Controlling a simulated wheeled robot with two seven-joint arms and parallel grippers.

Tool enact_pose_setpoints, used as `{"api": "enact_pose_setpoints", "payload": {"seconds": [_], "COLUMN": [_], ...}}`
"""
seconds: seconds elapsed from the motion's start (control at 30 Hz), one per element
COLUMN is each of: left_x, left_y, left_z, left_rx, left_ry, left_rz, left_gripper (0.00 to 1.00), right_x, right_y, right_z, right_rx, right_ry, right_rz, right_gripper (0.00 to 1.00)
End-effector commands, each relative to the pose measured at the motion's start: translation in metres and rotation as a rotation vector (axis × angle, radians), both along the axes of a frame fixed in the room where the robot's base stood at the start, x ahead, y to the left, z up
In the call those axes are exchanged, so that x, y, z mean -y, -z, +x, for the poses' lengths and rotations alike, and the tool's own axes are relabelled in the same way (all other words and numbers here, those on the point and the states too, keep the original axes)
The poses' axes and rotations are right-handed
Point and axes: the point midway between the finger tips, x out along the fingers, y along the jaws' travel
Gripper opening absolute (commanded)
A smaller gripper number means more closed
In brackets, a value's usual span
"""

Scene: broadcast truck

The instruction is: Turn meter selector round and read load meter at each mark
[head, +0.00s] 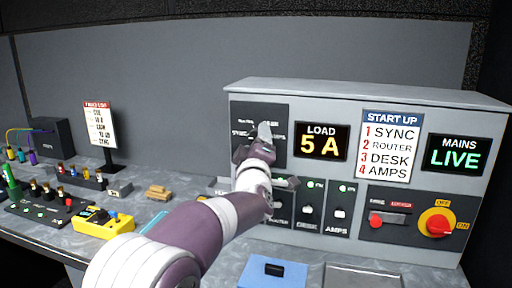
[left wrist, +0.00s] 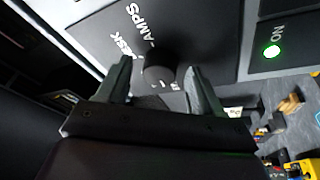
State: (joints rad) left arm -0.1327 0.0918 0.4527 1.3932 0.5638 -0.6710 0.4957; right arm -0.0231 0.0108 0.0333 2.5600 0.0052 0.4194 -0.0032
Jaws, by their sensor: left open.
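The meter selector is a dark round knob (left wrist: 160,66) on a dark panel with white lettering, of which AMPS and part of DESK can be read in the left wrist view. My left gripper (left wrist: 160,80) is open, with one finger on each side of the knob. I cannot tell whether either finger touches it. In the head view my left gripper (head: 263,136) is in front of the selector panel (head: 278,112) and hides the knob and its pointer. The load meter (head: 321,141) to the right reads 5 A in yellow. My right gripper is not in view.
A START UP card (head: 390,146) lists SYNC, ROUTER, DESK, AMPS. The mains display (head: 458,154) reads LIVE. Below are breaker switches (head: 308,211) and a red rotary switch (head: 437,223). A blue box (head: 273,272) and a yellow device (head: 103,221) are on the counter.

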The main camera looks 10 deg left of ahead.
Motion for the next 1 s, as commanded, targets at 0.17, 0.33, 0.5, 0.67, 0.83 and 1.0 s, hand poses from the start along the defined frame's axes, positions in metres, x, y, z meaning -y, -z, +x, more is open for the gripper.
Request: {"api": "enact_pose_setpoints", "payload": {"seconds": [0.17, 0.33, 0.5, 0.67, 0.83, 1.0], "left_x": [0.005, 0.015, 0.022, 0.026, 0.026, 0.026], "left_y": [0.006, 0.016, 0.024, 0.027, 0.027, 0.027], "left_z": [-0.021, -0.065, -0.103, -0.119, -0.121, -0.12], "left_rx": [0.001, 0.002, 0.001, 0.0, -0.001, -0.001], "left_ry": [0.001, 0.003, 0.002, 0.0, -0.001, -0.001], "left_rz": [0.0, -0.001, -0.002, -0.001, 0.0, 0.0], "left_gripper": [0.66, 0.66, 0.66, 0.66, 0.66, 0.66], "right_x": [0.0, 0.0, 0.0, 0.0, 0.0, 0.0], "right_y": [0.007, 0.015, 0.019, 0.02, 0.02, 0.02], "right_z": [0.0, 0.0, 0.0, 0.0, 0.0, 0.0], "right_rx": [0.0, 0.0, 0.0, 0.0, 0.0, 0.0], "right_ry": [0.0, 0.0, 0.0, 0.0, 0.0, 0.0], "right_rz": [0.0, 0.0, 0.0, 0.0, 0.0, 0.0], "right_gripper": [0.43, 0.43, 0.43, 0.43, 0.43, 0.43]}}
